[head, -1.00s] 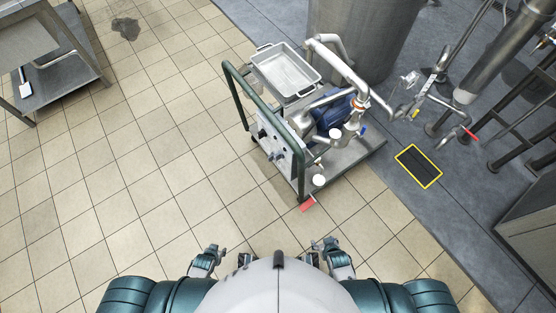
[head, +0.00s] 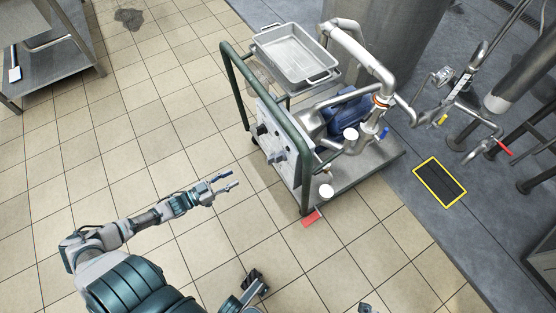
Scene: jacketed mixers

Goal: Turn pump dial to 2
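The pump cart has a green frame and a grey control panel (head: 294,166) on its near left side. Several knobs sit on the panel: a dark one (head: 261,130) at the upper left and a grey one (head: 277,156) lower down. Any dial numbers are too small to read. My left gripper (head: 234,179) is open and empty, with its fingers pointing right toward the panel. It is to the left of the panel and below it in the picture, apart from it. A small part at the bottom edge may be my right gripper (head: 367,308); its fingers cannot be made out.
A metal tray (head: 296,55) sits on top of the cart, beside pipes and a blue pump motor (head: 347,105). A red tag-like piece (head: 311,219) is by the near cart corner. A steel table (head: 47,53) stands upper left. Tiled floor between is clear.

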